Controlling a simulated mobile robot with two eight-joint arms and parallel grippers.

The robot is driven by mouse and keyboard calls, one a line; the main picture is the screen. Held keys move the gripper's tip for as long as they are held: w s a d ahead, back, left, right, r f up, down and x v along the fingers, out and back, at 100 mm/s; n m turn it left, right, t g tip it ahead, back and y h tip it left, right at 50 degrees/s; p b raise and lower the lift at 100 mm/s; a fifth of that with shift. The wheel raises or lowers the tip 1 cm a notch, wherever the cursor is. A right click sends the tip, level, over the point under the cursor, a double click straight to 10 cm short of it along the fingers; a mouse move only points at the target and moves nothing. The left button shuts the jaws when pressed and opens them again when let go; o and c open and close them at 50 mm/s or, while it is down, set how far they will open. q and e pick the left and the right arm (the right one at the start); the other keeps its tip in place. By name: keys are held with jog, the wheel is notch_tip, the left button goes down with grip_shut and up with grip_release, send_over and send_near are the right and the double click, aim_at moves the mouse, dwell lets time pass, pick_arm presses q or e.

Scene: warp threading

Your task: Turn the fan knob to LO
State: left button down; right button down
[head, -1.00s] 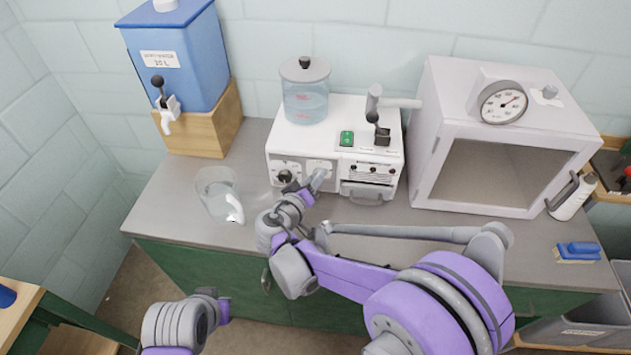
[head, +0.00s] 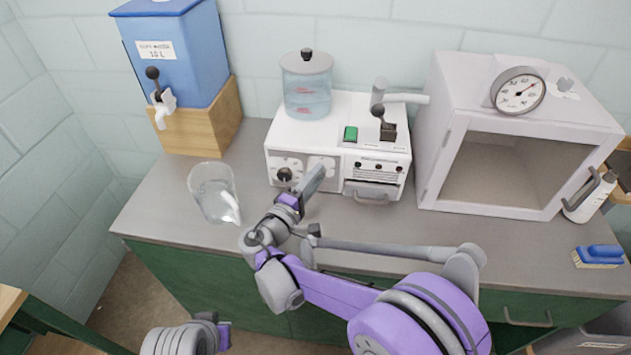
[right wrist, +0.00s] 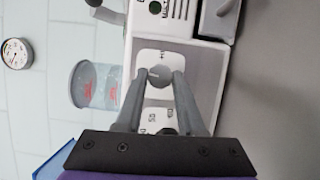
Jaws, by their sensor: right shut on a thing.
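The white machine (head: 340,140) stands on the counter with two white dial plates on its front. The right plate (head: 330,160) is partly covered by my right gripper (head: 317,174). In the right wrist view its round grey knob (right wrist: 160,75) sits between the fingertips of my right gripper (right wrist: 161,84), which is shut on it. This plate is beside the switch panel; its lettering is too small to read surely. The left plate carries a dark knob (head: 285,174) that is free of the gripper. My left gripper is not in view; only part of that arm shows at the bottom.
A clear jug (head: 212,190) stands left of the machine, near my right wrist. A blue water tank (head: 175,60) is behind it. A lidded clear container (head: 307,90) and a lever (head: 384,122) are on the machine. A white glass-fronted cabinet (head: 440,130) stands right.

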jog(key=shift+f+n+t+b, duration=0.1)
jog(key=shift+n+t+b, duration=0.3)
jog(key=shift+n, duration=0.4)
jog(key=c, duration=0.5)
grip_release()
